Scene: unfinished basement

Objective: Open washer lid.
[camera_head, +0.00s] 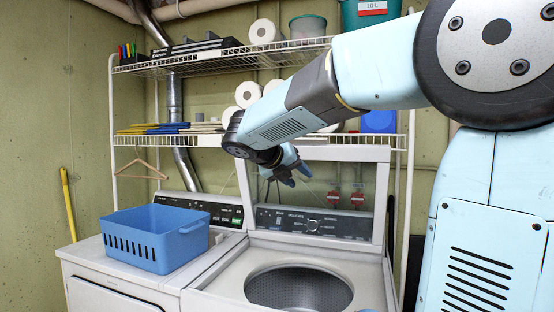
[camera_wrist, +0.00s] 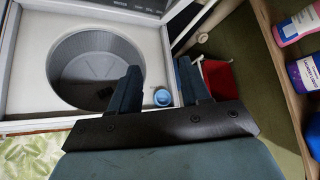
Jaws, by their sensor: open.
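The washer (camera_head: 355,270) stands at the front centre, with its round drum uncovered in the head view. Its lid (camera_head: 345,153) stands upright at the back, a pale frame through which the control panel and wall show. My gripper (camera_head: 286,176) is in front of the upright lid, above the back of the washer. Whether it touches the lid cannot be told. In the wrist view my gripper (camera_wrist: 158,88) is open, with its two dark fingers apart and nothing held. The washer drum (camera_wrist: 95,70) shows beyond the left finger.
A blue basket (camera_head: 155,240) sits on the machine to the left. Wire shelves (camera_head: 230,62) with rolls and bins hang behind. In the wrist view a small blue-rimmed cup (camera_wrist: 162,97) shows between the fingers. A red bin (camera_wrist: 222,80) and shelved bottles (camera_wrist: 305,72) are to the right.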

